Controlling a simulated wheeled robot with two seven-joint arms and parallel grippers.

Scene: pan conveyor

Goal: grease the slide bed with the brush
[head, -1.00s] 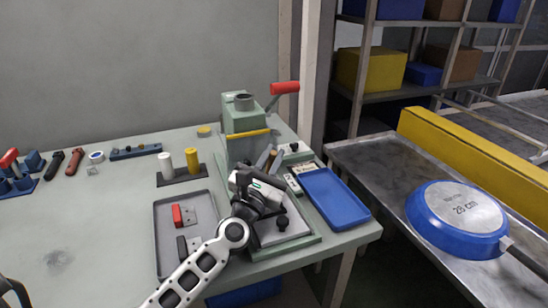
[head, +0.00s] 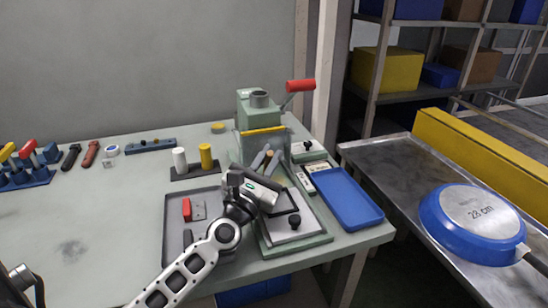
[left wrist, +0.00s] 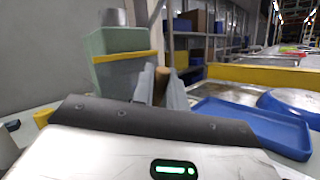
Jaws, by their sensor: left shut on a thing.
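My left gripper (head: 267,160) is shut on the brush, whose tan wooden handle (head: 269,155) shows between the two fingers. The handle also shows between the fingers in the left wrist view (left wrist: 162,76). The brush's bristles are hidden in both views. The slide bed (head: 289,227) is a pale grey plate on a green base at the table's right front, with a black knob on it. My gripper is above its back left part, in front of the green press housing; I cannot tell whether the brush touches the bed. My right gripper is not in view.
The green press (head: 258,115) with its red-handled lever (head: 300,86) stands behind the bed. A blue tray (head: 345,198) lies right of it, a grey tray (head: 175,208) left. White and yellow cylinders stand behind the grey tray. A blue pan (head: 472,225) lies on the metal conveyor.

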